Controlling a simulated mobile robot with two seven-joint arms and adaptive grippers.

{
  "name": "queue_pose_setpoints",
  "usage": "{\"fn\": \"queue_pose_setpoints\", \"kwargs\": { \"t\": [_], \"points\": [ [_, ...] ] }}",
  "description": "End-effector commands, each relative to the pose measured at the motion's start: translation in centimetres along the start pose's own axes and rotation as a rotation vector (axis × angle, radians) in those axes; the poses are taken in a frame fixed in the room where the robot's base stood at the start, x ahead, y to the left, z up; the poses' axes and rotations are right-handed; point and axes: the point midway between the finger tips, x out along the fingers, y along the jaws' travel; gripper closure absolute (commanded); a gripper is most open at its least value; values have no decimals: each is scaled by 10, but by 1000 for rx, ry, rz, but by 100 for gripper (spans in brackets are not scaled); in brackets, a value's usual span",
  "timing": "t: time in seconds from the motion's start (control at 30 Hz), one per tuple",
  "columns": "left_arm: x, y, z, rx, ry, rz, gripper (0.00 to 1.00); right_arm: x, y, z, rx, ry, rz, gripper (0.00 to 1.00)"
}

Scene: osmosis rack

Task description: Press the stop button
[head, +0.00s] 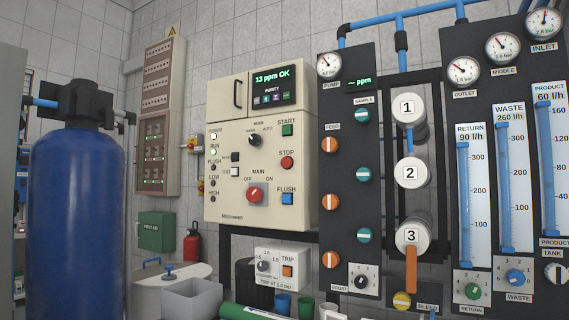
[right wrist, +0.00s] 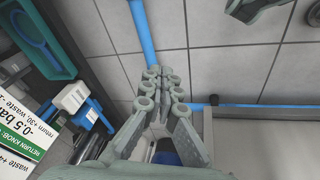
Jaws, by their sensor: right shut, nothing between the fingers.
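The stop button (head: 287,162) is a round red knob on the right side of the cream control panel (head: 225,110) in the head view. The label STOP stands just above it. The green start button (head: 287,130) is above it and the blue flush button (head: 287,198) below it. My right gripper (right wrist: 168,85) shows only in the right wrist view, with its fingers together and nothing between them. The stop button is not in that view, so the distance between them cannot be told.
A red main switch (head: 255,195) sits left of the flush button. A small TRIP box (head: 280,268) is below the panel. A blue tank (head: 78,220) stands at left.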

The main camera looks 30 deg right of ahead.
Motion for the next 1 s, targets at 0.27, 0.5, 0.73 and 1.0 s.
{"fn": "queue_pose_setpoints", "kwargs": {
  "t": [0.27,0.5,0.73,1.0],
  "points": [
    [0,0,0,0,0,0,50,0,0,0,0,0,0,100],
    [0,0,0,0,0,0,50,0,0,0,0,0,0,100],
    [0,0,0,0,0,0,50,0,0,0,-1,0,0,100],
    [0,0,-1,0,4,1,50,-1,15,-51,-7,83,24,100]
  ]
}}
